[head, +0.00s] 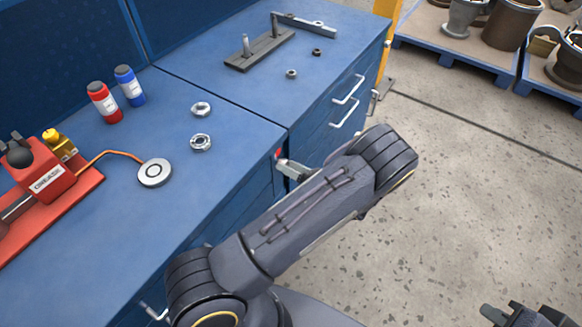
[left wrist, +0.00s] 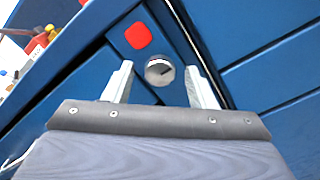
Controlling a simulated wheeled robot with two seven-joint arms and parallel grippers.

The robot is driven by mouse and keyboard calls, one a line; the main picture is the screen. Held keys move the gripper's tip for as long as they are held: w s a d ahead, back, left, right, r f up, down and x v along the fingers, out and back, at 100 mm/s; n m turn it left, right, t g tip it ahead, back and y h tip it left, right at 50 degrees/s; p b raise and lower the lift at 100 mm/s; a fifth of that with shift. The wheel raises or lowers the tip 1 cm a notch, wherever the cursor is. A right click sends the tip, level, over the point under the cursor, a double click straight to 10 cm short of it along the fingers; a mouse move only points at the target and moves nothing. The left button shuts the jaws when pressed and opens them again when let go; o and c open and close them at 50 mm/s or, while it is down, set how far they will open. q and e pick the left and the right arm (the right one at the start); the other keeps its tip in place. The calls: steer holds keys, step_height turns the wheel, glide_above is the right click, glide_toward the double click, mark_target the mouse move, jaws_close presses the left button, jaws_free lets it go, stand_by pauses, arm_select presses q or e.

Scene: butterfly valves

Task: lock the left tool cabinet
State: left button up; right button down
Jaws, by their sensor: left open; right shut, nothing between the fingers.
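The left blue tool cabinet (head: 228,212) has a round silver lock knob (left wrist: 160,70) with a dark slanted slot near its right front edge. A red square marker (left wrist: 138,36) sits just above the knob, and a bit of red also shows in the head view. My left gripper (head: 290,168) is at this front corner. In the left wrist view its two pale fingers (left wrist: 157,80) are open, one on each side of the knob; I cannot tell whether they touch it. In the head view my arm hides the knob. My right gripper (head: 512,315) is partly visible at the bottom right, away from the cabinets.
The right blue cabinet (head: 330,95) has silver handles (head: 348,90). On the worktop are a red bottle (head: 104,102), a blue bottle (head: 129,86), nuts (head: 201,142), a round disc (head: 155,173) and a red grease unit (head: 48,182). Floor (head: 470,190) to the right is clear.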

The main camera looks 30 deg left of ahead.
arm_select(q)
steer(key=d+b, duration=0.1)
steer(key=d, duration=0.6)
steer(key=shift+s+d, duration=0.3)
steer(key=shift+d, duration=0.1)
steer(key=s+a+r+n+g+h, duration=0.55)
steer(key=s+r+n+h, duration=0.45)
steer(key=n+h, duration=0.35)
steer(key=s+d+r+n+t+h+p, duration=0.1)
steer(key=s+d+r+n+t+h, duration=0.3)
steer(key=s+r+n+t+h, duration=0.4)
steer(key=shift+s+d+r+n+t, duration=0.2)
steer(key=shift+s+r+n+t, duration=1.15)
steer(key=shift+n, duration=2.1)
steer(key=shift+s+f+g, duration=0.4)
steer(key=shift+f, duration=0.15)
